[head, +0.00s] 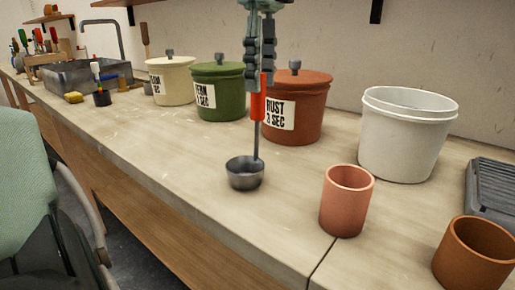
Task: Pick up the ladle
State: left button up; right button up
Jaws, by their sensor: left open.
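The ladle (245,174) is upright near the middle of the head view. Its grey metal cup is low over the bench, and its thin handle with an orange-red grip rises from it. I cannot tell whether the cup touches the bench. My left gripper (258,82) comes down from above with its fingers pointing down. It is open, with the top of the orange-red grip at its fingertips, seemingly between the fingers. The handle's upper end is hidden by the gripper. My right gripper is not in view.
Behind stand lidded cream (172,83), green (219,95) and rust (300,112) crocks. A white bucket (408,135), a pinkish cup (347,203), a brown cup (474,256) and a grey ribbed tray (492,190) are at right. Bench (190,165) is clear left of the ladle.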

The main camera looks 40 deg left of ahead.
aim_at(258, 113)
pick_arm(q)
jog(key=f, duration=0.6)
jog(key=shift+s+f, duration=0.1)
jog(key=shift+s, duration=0.3)
jog(key=shift+c, duration=0.4)
grip_shut()
